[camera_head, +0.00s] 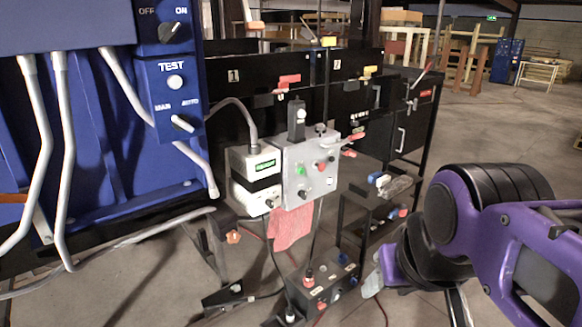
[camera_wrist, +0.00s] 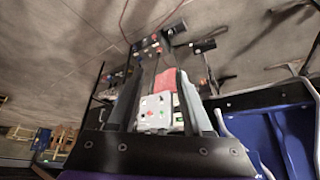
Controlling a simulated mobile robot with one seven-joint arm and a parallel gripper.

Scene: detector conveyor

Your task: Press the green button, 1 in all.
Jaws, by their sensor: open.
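A grey control box (camera_head: 322,183) stands in the middle of the head view. The green button (camera_head: 301,171) is on the left of its front face, with a red button (camera_head: 321,166) to the right of it. The box also shows in the wrist view (camera_wrist: 153,112), turned over, between my fingers; the green button is too small there to mark surely. My gripper (camera_wrist: 158,78) is open, its two fingers spread with nothing held. In the head view my purple arm is at the lower right, apart from the box.
A blue test cabinet (camera_head: 175,100) with grey conduits fills the left. A white box with a green display (camera_head: 264,165) is left of the control box. A pink cloth (camera_head: 291,228) hangs below. A dark button box (camera_head: 325,289) lies low in front. A black rack (camera_head: 405,125) stands behind.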

